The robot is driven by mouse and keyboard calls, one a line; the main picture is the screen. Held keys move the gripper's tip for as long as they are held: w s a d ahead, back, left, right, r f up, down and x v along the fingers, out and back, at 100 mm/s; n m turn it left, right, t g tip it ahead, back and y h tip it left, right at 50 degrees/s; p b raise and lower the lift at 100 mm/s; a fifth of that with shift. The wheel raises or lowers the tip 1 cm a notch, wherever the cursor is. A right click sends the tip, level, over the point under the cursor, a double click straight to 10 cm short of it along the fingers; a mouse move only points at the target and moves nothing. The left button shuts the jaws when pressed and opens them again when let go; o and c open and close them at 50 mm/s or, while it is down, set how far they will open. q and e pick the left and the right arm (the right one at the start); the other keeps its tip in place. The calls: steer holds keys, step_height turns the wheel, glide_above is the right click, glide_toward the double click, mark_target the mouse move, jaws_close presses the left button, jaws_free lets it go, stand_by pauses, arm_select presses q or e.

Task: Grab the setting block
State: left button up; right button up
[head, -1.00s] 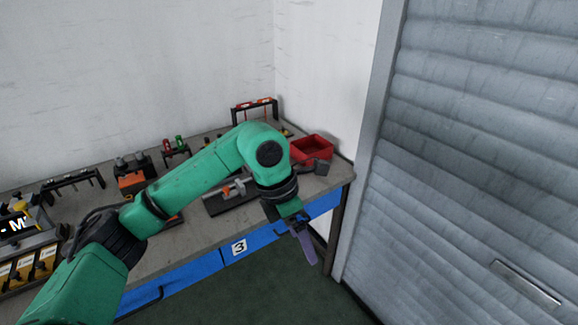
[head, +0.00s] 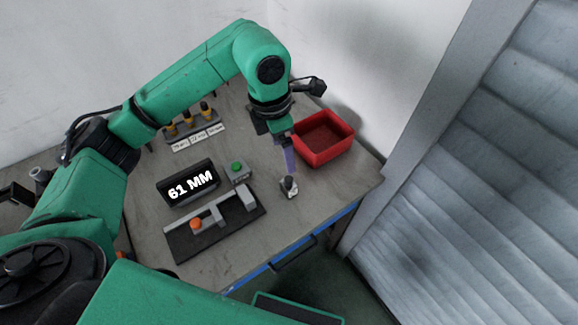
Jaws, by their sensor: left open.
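My left gripper (head: 289,160) points down over the right part of the bench, its purple fingers seen nearly edge-on. It is open. Just below the fingertips stands a small grey block with a dark top (head: 289,187). It may be the setting block, but no label on it is readable. The fingers partly overlap it in the picture, and I cannot tell whether they touch it. Several black-and-yellow knobbed pieces (head: 189,120) stand at the back behind white labels. My right gripper is not in view.
A red bin (head: 325,155) sits right of the gripper. A display reading 61 MM (head: 187,183), a green-button box (head: 238,172) and a dark-based fixture with an orange part (head: 215,226) stand to the left. The bench's front right surface (head: 325,197) is clear.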

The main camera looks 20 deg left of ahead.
arm_select(q)
steer(key=p, duration=0.2)
glide_above(288, 179)
steer(key=s, duration=0.2)
steer(key=f, duration=0.5)
steer(key=shift+w+a+f, duration=0.1)
steer(key=shift+w+f, duration=0.1)
steer(key=shift+w, duration=0.05)
steer(key=f, duration=0.2)
steer(key=w+f+p, duration=0.1)
steer(key=f+p, duration=0.1)
steer(key=f, duration=0.1)
steer(key=shift+w+f, duration=0.3)
steer(key=shift+f, duration=0.05)
steer(key=shift+d+f, duration=0.2)
steer(key=shift+f, duration=0.25)
steer(key=c, duration=0.4)
jaws_close()
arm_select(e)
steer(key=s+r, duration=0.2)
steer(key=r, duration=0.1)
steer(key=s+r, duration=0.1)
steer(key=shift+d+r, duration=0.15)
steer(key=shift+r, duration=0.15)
